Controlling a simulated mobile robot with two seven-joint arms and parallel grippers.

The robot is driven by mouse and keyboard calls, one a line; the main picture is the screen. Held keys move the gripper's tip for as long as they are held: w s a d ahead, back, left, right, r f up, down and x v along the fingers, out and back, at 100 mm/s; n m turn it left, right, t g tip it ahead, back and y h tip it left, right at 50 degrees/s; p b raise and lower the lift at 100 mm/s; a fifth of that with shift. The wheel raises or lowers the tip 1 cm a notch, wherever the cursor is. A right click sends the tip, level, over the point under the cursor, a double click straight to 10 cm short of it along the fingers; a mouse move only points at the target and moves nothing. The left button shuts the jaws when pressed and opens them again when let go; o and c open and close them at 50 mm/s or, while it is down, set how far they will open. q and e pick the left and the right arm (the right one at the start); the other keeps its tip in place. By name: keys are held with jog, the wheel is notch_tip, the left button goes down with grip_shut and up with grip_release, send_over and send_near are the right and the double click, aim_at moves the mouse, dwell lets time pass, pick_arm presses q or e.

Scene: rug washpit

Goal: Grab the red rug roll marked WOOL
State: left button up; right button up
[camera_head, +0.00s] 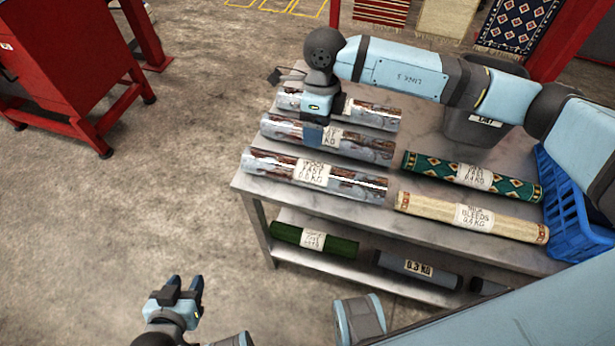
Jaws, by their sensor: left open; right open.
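Three rolls in shiny, reddish-brown and silver-grey wrapping lie side by side on the left of the steel table (420,228). The front roll (268,163) has a white label that seems to read WOOL FAST 0.5 KG. The middle roll (283,130) has a label partly hidden by my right gripper, with KG showing. The back roll (375,115) is partly covered too; its label is hidden. My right gripper (312,132) is open above the middle and back rolls; contact cannot be told. My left gripper (187,284) is open and empty, low left of the table.
A green patterned roll (425,165) and a cream roll marked BLEEDS (425,207) lie to the right. The lower shelf holds a dark green roll (342,246) and a grey roll (395,262).

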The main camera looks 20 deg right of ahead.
aim_at(316, 166)
jog(key=x, duration=0.7)
jog(key=shift+s+f, duration=0.15)
jog(key=shift+f, duration=0.25)
jog(key=x, duration=0.5)
jog(key=shift+s+d, duration=0.2)
jog(key=shift+s, duration=0.05)
jog(key=c, duration=1)
